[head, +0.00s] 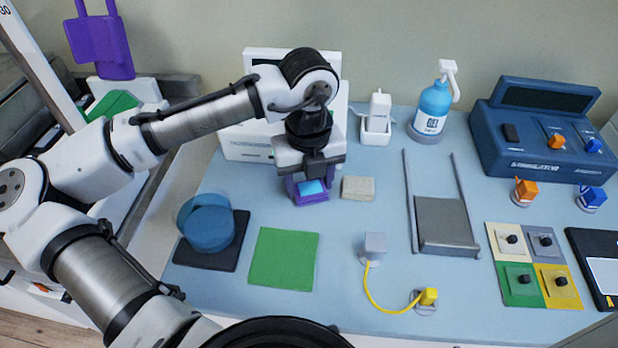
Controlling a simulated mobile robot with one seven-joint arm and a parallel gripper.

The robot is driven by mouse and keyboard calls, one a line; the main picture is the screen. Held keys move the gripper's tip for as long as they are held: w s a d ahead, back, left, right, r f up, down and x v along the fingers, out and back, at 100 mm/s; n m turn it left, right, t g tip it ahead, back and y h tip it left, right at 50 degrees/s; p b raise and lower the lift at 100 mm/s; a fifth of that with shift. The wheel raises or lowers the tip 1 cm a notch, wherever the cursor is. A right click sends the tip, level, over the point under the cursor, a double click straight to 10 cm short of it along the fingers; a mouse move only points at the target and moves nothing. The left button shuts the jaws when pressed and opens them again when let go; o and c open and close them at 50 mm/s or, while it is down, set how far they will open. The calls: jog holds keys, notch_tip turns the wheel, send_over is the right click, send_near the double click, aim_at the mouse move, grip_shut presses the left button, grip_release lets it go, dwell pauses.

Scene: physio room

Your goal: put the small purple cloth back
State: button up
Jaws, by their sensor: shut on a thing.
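My gripper (311,178) points down over the back middle of the blue table. It is shut on a small purple thing, which looks like the small purple cloth (310,198). A light blue patch (312,187) shows within the purple, between the fingers. The gripper hides much of it, and I cannot tell whether it touches the table. A large purple piece (103,45) hangs at the upper left, well away from the gripper.
A beige block (358,188) lies just right of the gripper. A white device (240,140) stands behind it. In front are a green square (284,258) and a blue round thing on a dark mat (212,255). A grey slide with rails (445,222) stands to the right.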

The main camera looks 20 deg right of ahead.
aim_at(308, 185)
jog(key=o, duration=1)
notch_tip(308, 185, up, 12)
jog(key=shift+r, duration=0.1)
